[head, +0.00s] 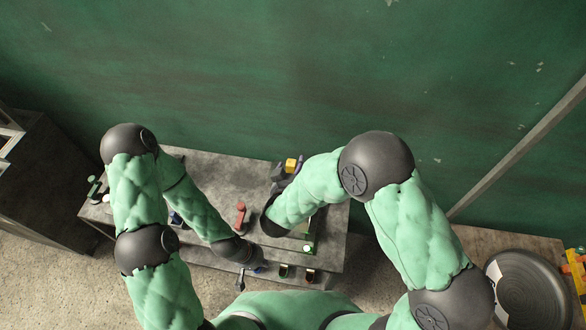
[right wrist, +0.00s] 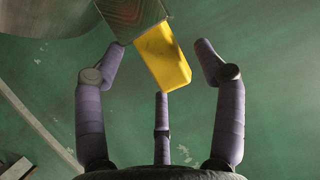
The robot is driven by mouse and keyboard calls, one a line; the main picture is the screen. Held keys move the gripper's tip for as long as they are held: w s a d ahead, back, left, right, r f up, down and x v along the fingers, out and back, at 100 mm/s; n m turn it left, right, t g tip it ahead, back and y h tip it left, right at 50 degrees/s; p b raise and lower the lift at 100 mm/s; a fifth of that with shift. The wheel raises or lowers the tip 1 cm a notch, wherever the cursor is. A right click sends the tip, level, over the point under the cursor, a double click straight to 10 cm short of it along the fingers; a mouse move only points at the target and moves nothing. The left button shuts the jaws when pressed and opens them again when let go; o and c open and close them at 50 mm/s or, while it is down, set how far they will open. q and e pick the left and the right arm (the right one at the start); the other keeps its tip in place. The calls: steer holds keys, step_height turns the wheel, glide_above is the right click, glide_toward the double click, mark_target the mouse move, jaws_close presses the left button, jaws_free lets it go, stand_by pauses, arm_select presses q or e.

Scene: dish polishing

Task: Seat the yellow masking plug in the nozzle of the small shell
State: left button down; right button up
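The yellow plug (head: 291,164) shows at the bench's back edge, among the purple fingers of my right gripper (head: 287,168). In the right wrist view the yellow plug (right wrist: 163,57) is a tilted block, its upper end meeting or overlapping a grey-brown squared piece (right wrist: 132,14). The fingers of my right gripper (right wrist: 160,80) are spread around the plug, with visible gaps; none clearly touches it. A grey curved surface (right wrist: 50,15) fills the top left; I cannot tell if it is the small shell. My left gripper (head: 251,272) is low at the bench's front edge, its fingers unclear.
A red-topped object (head: 240,213) stands mid-bench between my arms. Small dark blocks (head: 283,270) lie at the front edge. Green-and-white pieces (head: 95,188) are at the bench's left end. A round grey disc (head: 527,290) is at far right. My arms hide much of the bench (head: 215,170).

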steer(key=v, duration=1.2)
stand_by(0.4)
